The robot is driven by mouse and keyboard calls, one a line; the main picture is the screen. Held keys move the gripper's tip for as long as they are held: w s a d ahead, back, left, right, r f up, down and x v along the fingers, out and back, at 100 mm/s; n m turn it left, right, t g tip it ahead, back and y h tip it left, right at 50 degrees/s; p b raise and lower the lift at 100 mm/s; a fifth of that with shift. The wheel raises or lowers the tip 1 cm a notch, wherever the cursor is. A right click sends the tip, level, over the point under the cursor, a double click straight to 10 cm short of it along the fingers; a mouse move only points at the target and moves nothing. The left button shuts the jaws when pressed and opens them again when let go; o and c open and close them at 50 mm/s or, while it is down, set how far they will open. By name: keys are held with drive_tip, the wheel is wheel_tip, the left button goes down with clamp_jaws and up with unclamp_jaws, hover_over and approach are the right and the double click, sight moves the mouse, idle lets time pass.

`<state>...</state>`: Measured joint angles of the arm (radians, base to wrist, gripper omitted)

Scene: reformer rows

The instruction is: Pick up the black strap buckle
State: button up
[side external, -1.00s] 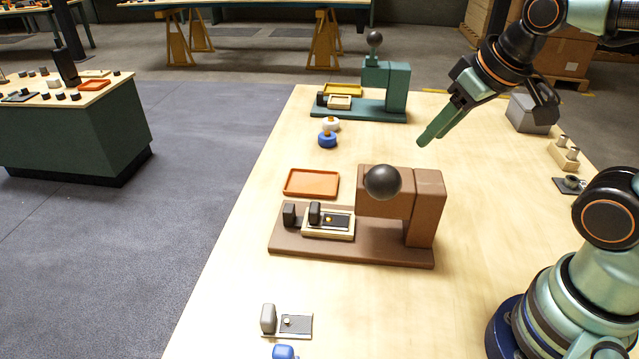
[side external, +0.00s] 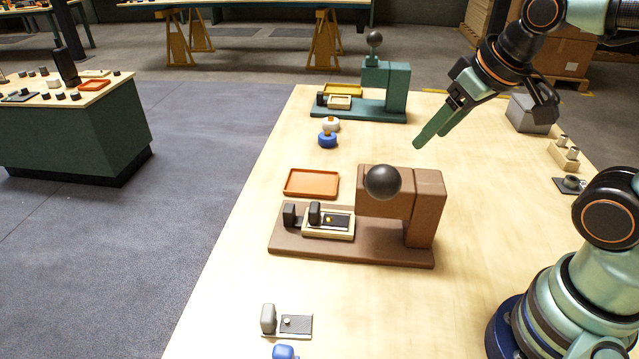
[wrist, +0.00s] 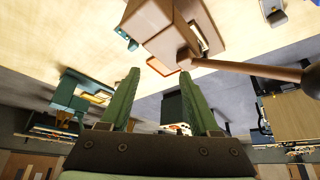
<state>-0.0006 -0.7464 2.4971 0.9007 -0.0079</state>
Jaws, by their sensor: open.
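A small black piece (side external: 335,221), a dark plate with an upright black block and a yellow dot, sits in a cream tray (side external: 345,238) on the brown press base; it looks like the black strap buckle. Another black block (side external: 289,215) stands on the base just left of the tray. My gripper (side external: 427,142) is open and empty, high above the table, behind and right of the brown press (side external: 425,205). In the wrist view its two green fingers (wrist: 159,75) stand apart with nothing between them. I cannot make out the buckle there.
An orange tray (side external: 311,195) lies behind the brown press, with blue and white knobs (side external: 327,140) farther back. A teal press (side external: 388,85) stands at the far end. A grey buckle-like piece (side external: 296,326) lies in front. A black ball (side external: 382,182) juts up at the press head.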

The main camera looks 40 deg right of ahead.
drive_tip(key=w+a+n+g, duration=0.2)
drive_tip(key=w+n, duration=0.2)
drive_tip(key=n, duration=0.3)
drive_tip(key=n+g, duration=0.4)
drive_tip(key=n, duration=1.6)
hover_over(314, 207)
drive_tip(key=f, duration=1.5)
drive_tip(key=shift+s+d+f, duration=0.1)
drive_tip(key=shift+s+f, duration=0.1)
drive_tip(key=shift+f, duration=0.05)
drive_tip(key=shift+w+f, duration=0.15)
drive_tip(key=shift+f, duration=1.25)
drive_tip(key=shift+w+f, duration=0.1)
drive_tip(key=shift+f, duration=1.3)
clamp_jaws()
